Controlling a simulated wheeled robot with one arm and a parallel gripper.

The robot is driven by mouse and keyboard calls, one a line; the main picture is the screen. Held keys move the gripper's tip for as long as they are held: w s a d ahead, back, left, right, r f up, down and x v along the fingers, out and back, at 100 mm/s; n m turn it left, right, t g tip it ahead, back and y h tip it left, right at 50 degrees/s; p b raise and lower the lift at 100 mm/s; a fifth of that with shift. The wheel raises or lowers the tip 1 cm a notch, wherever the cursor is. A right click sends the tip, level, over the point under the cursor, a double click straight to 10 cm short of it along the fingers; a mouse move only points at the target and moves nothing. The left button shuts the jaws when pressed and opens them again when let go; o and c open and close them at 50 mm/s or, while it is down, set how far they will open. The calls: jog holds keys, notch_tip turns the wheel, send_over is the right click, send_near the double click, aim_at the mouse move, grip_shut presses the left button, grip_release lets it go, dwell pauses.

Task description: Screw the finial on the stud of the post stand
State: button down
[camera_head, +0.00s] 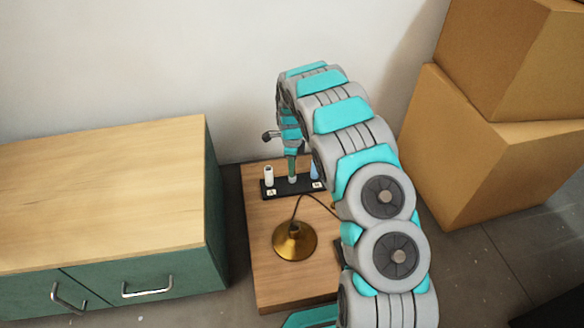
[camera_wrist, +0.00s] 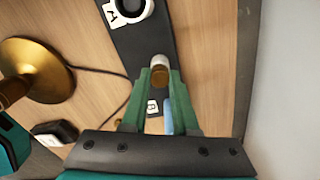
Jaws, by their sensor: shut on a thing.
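The post stand (camera_head: 280,188) is a black strip on the low wooden table, and it also shows in the wrist view (camera_wrist: 150,40). My gripper (camera_head: 292,176) points down over its middle. In the wrist view the green fingers (camera_wrist: 159,78) are shut on a small brass-coloured piece, seemingly the finial (camera_wrist: 157,77). A pale round part (camera_wrist: 160,61) shows right against it, probably the middle post's top. The stud itself is hidden, so I cannot tell whether the finial is seated on it.
A white post (camera_head: 268,175) stands at the stand's left end, a blue post (camera_head: 315,170) at its right. A brass lamp base (camera_head: 295,242) with a dark cord is in front. A green cabinet (camera_head: 170,265) is left, cardboard boxes (camera_head: 480,150) right, a wall behind.

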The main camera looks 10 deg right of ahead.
jog(key=m, duration=0.6)
jog(key=c, duration=0.6)
grip_release()
